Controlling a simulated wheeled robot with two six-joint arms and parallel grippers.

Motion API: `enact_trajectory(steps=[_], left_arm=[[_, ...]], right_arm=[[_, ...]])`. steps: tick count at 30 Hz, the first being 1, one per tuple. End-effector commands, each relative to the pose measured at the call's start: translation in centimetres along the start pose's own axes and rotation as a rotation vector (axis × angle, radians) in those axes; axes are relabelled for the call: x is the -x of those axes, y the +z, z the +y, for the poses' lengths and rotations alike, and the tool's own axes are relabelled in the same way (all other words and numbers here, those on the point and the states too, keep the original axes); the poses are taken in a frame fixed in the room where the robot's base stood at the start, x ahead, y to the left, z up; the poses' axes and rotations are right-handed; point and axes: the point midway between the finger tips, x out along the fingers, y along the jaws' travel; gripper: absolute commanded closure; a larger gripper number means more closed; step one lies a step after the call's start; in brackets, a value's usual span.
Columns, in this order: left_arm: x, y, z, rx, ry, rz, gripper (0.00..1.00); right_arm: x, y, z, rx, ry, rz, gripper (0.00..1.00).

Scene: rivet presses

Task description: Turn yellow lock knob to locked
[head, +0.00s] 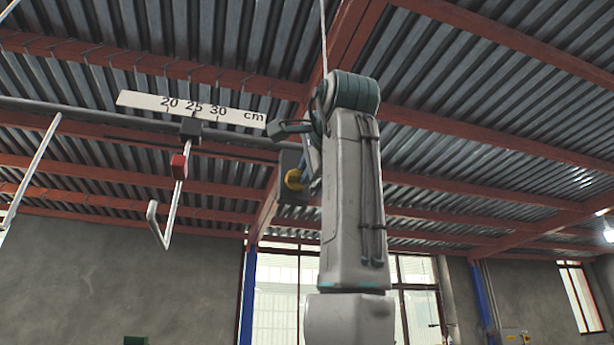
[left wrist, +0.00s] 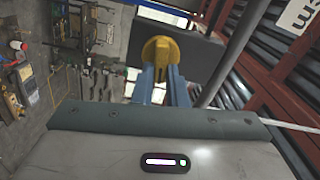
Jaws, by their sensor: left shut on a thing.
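The yellow lock knob (head: 293,180) sits on a dark block (head: 289,160) at the end of the grey bar, left of my raised arm in the head view. In the left wrist view the knob (left wrist: 160,50) shows upper middle, in front of the dark block (left wrist: 195,55). My left gripper (head: 304,174) is at the knob, partly hidden by my own arm in the head view. In the left wrist view its two blue fingers (left wrist: 161,78) are shut on the knob. I cannot read the knob's lock position. My right gripper is in neither view.
A grey horizontal bar (head: 80,110) carries a white centimetre scale (head: 140,101), a dark slider (head: 190,128) and a red block (head: 178,166) on a hanging bent rod (head: 170,220). Another rod (head: 33,165) hangs at far left. The space right of my arm looks clear.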

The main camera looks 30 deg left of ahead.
Motion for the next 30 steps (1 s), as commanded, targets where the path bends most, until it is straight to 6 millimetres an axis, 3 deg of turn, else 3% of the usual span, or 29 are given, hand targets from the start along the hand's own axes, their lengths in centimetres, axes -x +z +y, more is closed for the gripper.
enact_trajectory(steps=[12, 28, 29, 30], left_arm=[[0.00, 0.08, 0.18, -0.174, -0.001, -0.001, 1.00], [-0.02, 0.04, 0.16, -0.196, -0.001, -0.001, 1.00], [-0.02, 0.04, 0.16, -0.196, -0.001, -0.001, 0.84], [-0.02, 0.04, 0.17, -0.196, -0.001, -0.001, 0.76]], right_arm=[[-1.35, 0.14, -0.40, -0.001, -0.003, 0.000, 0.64], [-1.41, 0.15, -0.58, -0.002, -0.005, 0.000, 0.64], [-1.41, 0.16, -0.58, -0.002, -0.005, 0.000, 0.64], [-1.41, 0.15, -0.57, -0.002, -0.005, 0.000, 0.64]])
